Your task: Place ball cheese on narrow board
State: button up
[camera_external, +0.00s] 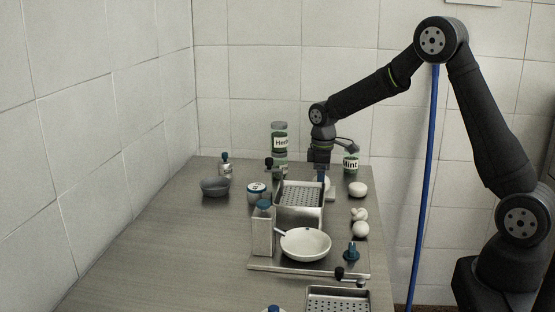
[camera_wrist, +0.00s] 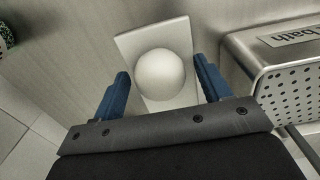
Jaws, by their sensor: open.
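A smooth white ball, which looks like the ball cheese (camera_wrist: 160,76), sits on a pale rectangular narrow board (camera_wrist: 181,30) in the wrist view. My gripper (camera_wrist: 161,67) is open, with one blue finger on each side of the ball and visible gaps between. In the external view my gripper (camera_external: 320,174) points down behind the perforated metal basket.
The perforated basket (camera_external: 301,212) stands close to my gripper; its wall (camera_wrist: 262,68) shows at right in the wrist view. A Mint jar (camera_external: 351,163), a herb jar (camera_external: 279,135) and a white round item (camera_external: 357,189) are nearby. The left of the table (camera_external: 165,250) is clear.

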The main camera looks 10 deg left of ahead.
notch_tip(320, 180, up, 12)
dwell(0.4)
jog(key=shift+f, duration=0.1)
notch_tip(320, 180, down, 12)
jog(key=shift+r, duration=1.95)
jog(key=shift+f, duration=0.1)
